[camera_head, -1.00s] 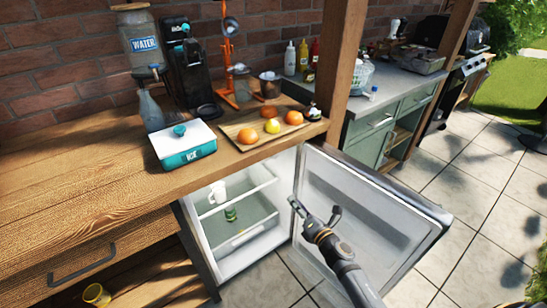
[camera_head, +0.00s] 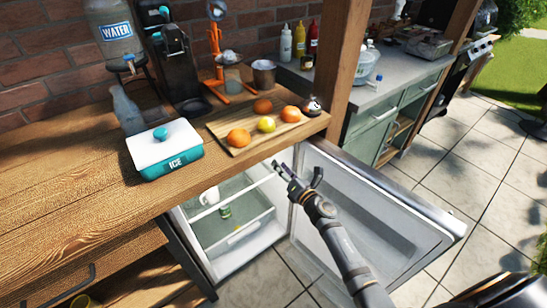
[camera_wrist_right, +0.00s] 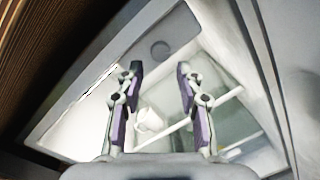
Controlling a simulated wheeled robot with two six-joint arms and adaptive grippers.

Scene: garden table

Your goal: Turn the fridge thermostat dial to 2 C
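The small fridge (camera_head: 262,262) stands under the wooden counter with its door (camera_head: 415,240) swung open to the right. My right gripper (camera_head: 299,174) is open and empty at the fridge opening, near the counter's front edge. My left gripper is out of view.
A white mug (camera_head: 210,196) and a green can (camera_head: 225,212) stand inside the fridge. The counter (camera_head: 85,215) overhangs the opening and holds an ice box (camera_head: 165,152) and a fruit board (camera_head: 235,150). A wooden post (camera_head: 352,70) rises beside it.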

